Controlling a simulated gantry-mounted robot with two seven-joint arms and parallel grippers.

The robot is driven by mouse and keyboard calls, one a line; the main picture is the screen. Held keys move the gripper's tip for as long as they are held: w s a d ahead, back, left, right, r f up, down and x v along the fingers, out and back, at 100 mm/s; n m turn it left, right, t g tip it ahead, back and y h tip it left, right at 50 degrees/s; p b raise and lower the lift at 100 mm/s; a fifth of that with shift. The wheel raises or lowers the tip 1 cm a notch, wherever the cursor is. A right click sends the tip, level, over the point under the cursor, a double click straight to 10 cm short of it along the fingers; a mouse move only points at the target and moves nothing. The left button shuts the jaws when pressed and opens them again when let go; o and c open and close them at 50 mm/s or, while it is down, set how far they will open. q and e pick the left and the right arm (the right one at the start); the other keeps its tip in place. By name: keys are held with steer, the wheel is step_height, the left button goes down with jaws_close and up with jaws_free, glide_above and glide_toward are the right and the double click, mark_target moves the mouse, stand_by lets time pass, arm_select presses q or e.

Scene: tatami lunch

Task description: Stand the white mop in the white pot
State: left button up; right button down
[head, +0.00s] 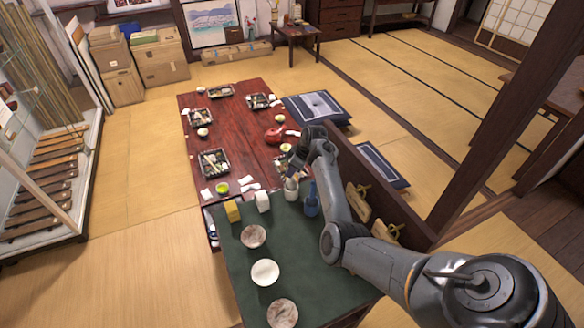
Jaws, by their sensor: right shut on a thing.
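The white pot (291,194) stands at the far end of the green-topped counter, beside a blue pot (312,207) with something blue upright in it. My right gripper (292,180) reaches down right above the white pot and is shut. The white mop is too small and too covered by the gripper to make out clearly; it appears to be between the fingers, at the pot's mouth. I cannot tell how far it is inside the pot. My left gripper is not in view.
The green counter (245,285) also holds a yellow carton (232,211), a white container (263,202) and several bowls, one white (265,272). A dark wooden panel (375,190) runs along its right side. A red low table (235,130) set with trays lies beyond.

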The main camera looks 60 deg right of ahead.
steer(key=shift+f, duration=0.3)
steer(key=c, duration=0.9)
jaws_free()
steer(key=shift+r, duration=0.1)
steer(key=shift+p+v, duration=0.75)
steer(key=shift+v, duration=4.6)
